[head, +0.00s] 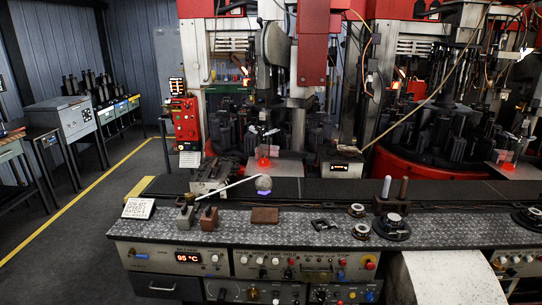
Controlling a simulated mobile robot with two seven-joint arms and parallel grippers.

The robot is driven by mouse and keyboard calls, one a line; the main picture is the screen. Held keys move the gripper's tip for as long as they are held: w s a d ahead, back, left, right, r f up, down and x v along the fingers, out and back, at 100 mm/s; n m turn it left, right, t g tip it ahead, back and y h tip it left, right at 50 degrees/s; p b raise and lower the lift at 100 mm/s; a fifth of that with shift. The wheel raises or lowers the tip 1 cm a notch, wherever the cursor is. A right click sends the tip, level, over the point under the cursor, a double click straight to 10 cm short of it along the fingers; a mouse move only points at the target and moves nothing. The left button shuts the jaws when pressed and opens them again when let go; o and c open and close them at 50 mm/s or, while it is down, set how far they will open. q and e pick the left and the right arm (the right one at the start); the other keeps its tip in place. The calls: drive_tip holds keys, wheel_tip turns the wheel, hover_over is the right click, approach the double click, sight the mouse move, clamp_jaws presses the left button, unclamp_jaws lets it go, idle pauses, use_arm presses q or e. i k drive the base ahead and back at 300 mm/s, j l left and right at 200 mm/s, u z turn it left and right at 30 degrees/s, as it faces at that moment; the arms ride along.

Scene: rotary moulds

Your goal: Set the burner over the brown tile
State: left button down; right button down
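A flat brown tile (265,215) lies on the speckled grey worktop of the bench, near the middle. To its right, small round dark pieces with pale centres lie on the same top: one farther back (357,210), one nearer the front edge (360,230), and a larger one on a wide black base (393,225). I cannot tell which of these, if any, is the burner. Nothing stands on the tile. Neither of my grippers is in view.
A small grey block (185,217) and a brown block (208,218) stand left of the tile. A pale rod (228,187) slants behind them by a grey ball (264,183). A white sign (138,208) stands at the left end. Two upright handles (394,190) rise at right.

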sight(263, 183)
drive_tip(key=i+j+z, duration=0.65)
drive_tip(key=i+j, duration=0.2)
drive_tip(key=i+j+z, duration=0.3)
drive_tip(key=j, duration=0.35)
drive_tip(key=i, duration=0.05)
